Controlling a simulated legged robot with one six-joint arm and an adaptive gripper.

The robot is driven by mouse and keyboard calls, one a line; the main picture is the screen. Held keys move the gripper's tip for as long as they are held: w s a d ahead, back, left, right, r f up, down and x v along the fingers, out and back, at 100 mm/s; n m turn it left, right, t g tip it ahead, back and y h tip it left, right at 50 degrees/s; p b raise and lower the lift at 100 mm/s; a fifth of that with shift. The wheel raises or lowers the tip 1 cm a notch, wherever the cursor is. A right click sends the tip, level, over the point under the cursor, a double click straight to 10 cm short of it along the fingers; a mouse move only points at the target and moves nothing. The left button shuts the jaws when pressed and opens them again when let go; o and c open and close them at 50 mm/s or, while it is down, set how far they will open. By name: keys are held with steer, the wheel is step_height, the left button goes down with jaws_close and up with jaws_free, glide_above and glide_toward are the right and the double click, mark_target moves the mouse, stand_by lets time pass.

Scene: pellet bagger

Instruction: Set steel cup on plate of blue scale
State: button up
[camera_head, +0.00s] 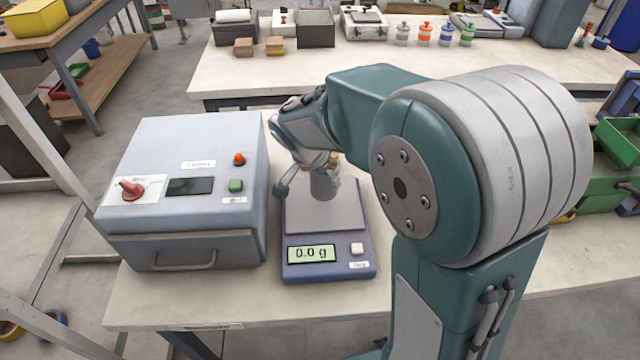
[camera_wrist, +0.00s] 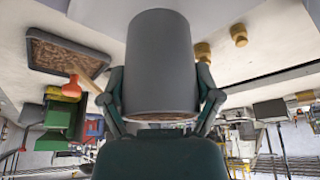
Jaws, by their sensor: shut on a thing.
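The grey steel cup (camera_head: 325,186) is in my gripper (camera_head: 322,168), partly hidden by it in the head view. In the wrist view the cup (camera_wrist: 160,62) fills the middle, with a finger of my gripper (camera_wrist: 160,95) on each side. A thin brown strip shows at the cup's near rim there. The blue scale (camera_head: 340,271) stands on the bench with its grey plate (camera_head: 322,217) on top. The cup is over the back part of the plate; I cannot tell whether it touches. The scale's display (camera_head: 311,254) reads 0.0 g.
A grey control box (camera_head: 187,218) with a red knob stands close left of the scale. In the wrist view, a dark tray (camera_wrist: 45,68) of brown pellets, an orange-red scoop (camera_wrist: 75,80) and green bins (camera_wrist: 62,115) show at left. A second bench (camera_head: 330,77) stands behind.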

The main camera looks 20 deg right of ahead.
mark_target(322, 186)
steer(key=shift+w+d+f, duration=0.1)
steer(key=shift+w+f, duration=0.1)
step_height(322, 186, down, 3)
steer(key=shift+w+f, duration=0.1)
steer(key=shift+f, duration=0.05)
steer(key=shift+a, duration=0.35)
steer(key=o, duration=0.9)
steer(key=shift+f, duration=0.1)
steer(key=shift+o, duration=1)
steer(key=shift+d, duration=0.25)
